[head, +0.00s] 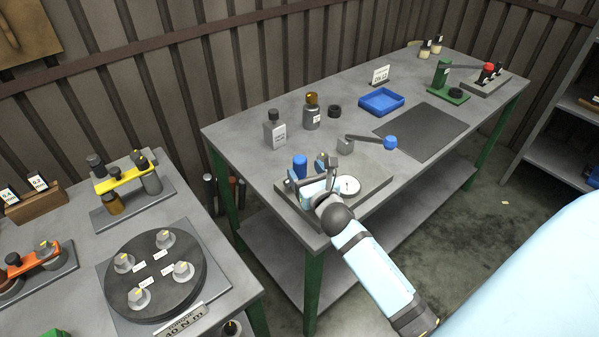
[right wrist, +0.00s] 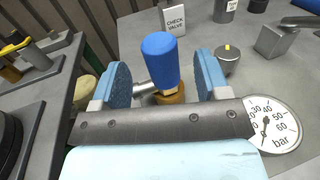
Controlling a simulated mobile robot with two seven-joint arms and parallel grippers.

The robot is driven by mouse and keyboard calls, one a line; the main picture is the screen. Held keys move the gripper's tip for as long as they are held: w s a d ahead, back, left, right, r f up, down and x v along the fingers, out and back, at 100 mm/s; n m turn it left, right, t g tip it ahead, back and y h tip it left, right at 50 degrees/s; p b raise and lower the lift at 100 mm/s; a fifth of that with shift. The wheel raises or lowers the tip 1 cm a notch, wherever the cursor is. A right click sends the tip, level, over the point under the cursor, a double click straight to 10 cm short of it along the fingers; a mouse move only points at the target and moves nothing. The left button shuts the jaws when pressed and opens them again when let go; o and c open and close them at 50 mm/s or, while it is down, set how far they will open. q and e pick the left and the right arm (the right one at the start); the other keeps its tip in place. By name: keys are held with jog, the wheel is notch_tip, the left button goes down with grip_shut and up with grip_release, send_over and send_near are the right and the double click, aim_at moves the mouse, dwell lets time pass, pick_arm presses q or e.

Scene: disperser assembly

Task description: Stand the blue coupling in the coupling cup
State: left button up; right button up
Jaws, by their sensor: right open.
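The blue coupling (right wrist: 160,58) has a rounded blue body on a brass-coloured base and stands roughly upright between the fingers of my right gripper (right wrist: 162,72) in the right wrist view. The fingers are apart, with visible gaps on both sides of it. In the head view the blue coupling (head: 300,164) shows just beyond my right gripper (head: 309,178), over the grey fixture plate (head: 376,184) at the bench's near left end. The lower end of the coupling is partly hidden by the gripper. I cannot pick out the coupling cup with certainty. My left gripper is not in view.
A pressure gauge (right wrist: 272,122) lies right of the gripper. A grey bottle (head: 275,130), an amber-topped bottle (head: 312,113), a black ring (head: 334,111) and a blue tray (head: 381,100) stand behind. A blue-knobbed lever (head: 368,138) lies to the right. The dark mat (head: 428,130) is clear.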

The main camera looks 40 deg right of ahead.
aim_at(297, 159)
jog(key=w, duration=0.2)
jog(key=w+d, duration=0.1)
jog(key=w, duration=0.2)
jog(key=shift+w+f+p, duration=0.1)
jog(key=shift+w+p, duration=0.25)
jog(key=shift+s, duration=0.1)
jog(key=c, duration=1.1)
jog(key=shift+c, duration=0.8)
